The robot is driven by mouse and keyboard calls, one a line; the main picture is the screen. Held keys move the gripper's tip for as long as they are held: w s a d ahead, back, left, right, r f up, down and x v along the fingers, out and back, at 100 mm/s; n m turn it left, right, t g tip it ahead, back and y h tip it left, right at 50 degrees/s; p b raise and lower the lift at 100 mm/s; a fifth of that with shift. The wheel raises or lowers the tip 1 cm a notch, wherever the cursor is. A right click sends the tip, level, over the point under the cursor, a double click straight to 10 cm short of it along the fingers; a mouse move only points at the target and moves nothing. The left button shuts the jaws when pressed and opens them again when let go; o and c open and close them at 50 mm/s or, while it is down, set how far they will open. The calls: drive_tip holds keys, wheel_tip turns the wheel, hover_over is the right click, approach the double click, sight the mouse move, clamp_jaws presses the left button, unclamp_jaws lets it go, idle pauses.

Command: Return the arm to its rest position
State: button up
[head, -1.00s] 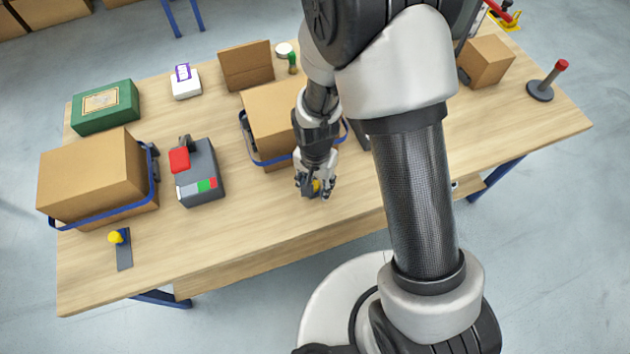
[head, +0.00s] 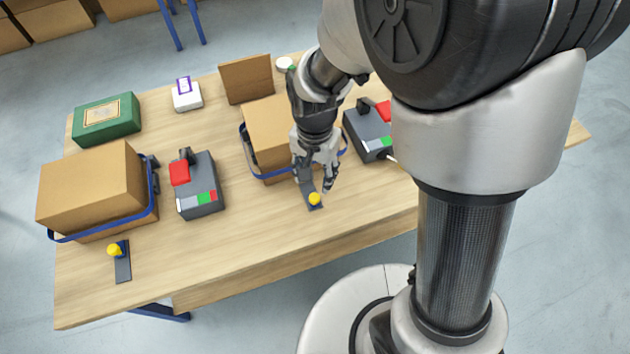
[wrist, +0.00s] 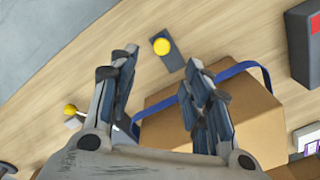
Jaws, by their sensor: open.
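My gripper (head: 317,186) is open and empty, fingers pointing down, just above the table's front middle part. A yellow-knobbed lever on a dark plate (head: 314,199) shows just below the fingertips in the head view. In the wrist view the open fingers (wrist: 158,68) stand apart on either side of the lower middle, and the yellow knob (wrist: 161,46) lies beyond their tips with nothing gripping it. My arm hides the right part of the table in the head view.
A cardboard box with a blue strap (head: 268,130) stands close behind my gripper. Grey devices with red parts flank it, one at left (head: 196,187), one at right (head: 366,131). Another strapped box (head: 90,185) and yellow-knobbed lever (head: 118,252) are at left.

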drive_tip(key=shift+r, duration=0.4)
drive_tip(key=s+d+r+n+t, duration=0.2)
drive_tip(key=s+d+r+n, duration=0.1)
drive_tip(key=s+d+r, duration=0.2)
drive_tip(key=s+d+r+n+t, duration=0.2)
drive_tip(key=s+d+r, duration=0.4)
drive_tip(key=r, duration=0.8)
drive_tip(key=s, duration=0.3)
drive_tip(key=shift+n+t, duration=0.3)
drive_tip(key=shift+n, duration=0.1)
drive_tip(key=shift+r, duration=0.15)
idle(0.4)
